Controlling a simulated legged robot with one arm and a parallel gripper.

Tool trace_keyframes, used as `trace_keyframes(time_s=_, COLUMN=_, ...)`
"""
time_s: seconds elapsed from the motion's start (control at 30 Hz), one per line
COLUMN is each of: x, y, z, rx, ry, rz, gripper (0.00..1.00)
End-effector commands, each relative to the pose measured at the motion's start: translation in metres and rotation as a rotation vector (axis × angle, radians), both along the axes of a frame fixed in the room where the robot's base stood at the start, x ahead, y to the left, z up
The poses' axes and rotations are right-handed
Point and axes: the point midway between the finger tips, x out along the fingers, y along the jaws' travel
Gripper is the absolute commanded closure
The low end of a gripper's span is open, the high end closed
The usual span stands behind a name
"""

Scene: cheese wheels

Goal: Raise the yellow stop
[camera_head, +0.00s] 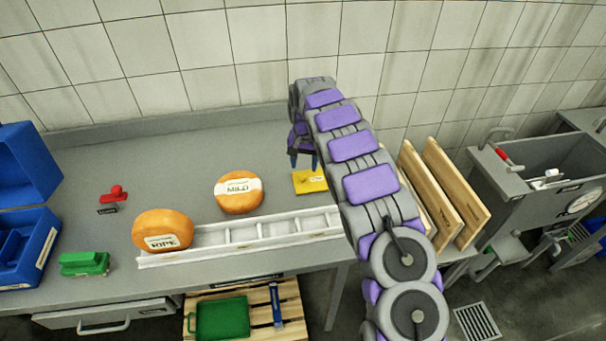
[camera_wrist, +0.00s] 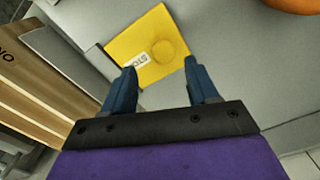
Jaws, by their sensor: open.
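The yellow stop (camera_head: 310,181) is a flat yellow plate on the grey table, near the right end of the white rail, partly hidden by my arm. In the wrist view the yellow stop (camera_wrist: 148,47) shows a round knob and a white label reading "STOP". My gripper (camera_head: 303,160) is above and beside it in the head view. In the wrist view my gripper (camera_wrist: 160,78) has its two blue fingers apart, with the near part of the plate showing between and beyond their tips. Nothing is held. Whether the fingers touch the plate cannot be told.
Two orange cheese wheels, one labelled "RIPE" (camera_head: 163,231) and one labelled "MILD" (camera_head: 239,192), are by the white rail (camera_head: 268,232). Wooden boards (camera_head: 445,190) stand right of my arm. A red stamp (camera_head: 113,194), green block (camera_head: 84,263) and blue box (camera_head: 28,240) are left.

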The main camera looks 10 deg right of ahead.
Motion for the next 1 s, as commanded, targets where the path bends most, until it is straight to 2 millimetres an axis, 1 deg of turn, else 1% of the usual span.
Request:
trace_keyframes(time_s=0.03, x=-0.001, y=0.001, z=-0.011, rx=-0.001, ry=0.004, rz=0.000, gripper=0.41)
trace_keyframes(time_s=0.1, x=-0.001, y=0.003, z=-0.021, rx=-0.003, ry=0.004, rz=0.001, gripper=0.41)
trace_keyframes(time_s=0.2, x=-0.001, y=0.005, z=-0.032, rx=-0.004, ry=0.003, rz=0.002, gripper=0.41)
trace_keyframes(time_s=0.3, x=-0.001, y=0.007, z=-0.039, rx=-0.006, ry=0.000, rz=0.002, gripper=0.41)
trace_keyframes(time_s=0.43, x=0.000, y=0.005, z=-0.043, rx=-0.004, ry=-0.001, rz=0.002, gripper=0.41)
trace_keyframes(time_s=0.67, x=0.000, y=0.001, z=-0.043, rx=0.000, ry=-0.001, rz=0.001, gripper=0.41)
trace_keyframes(time_s=1.0, x=-0.001, y=0.004, z=-0.043, rx=-0.004, ry=0.001, rz=0.001, gripper=0.73)
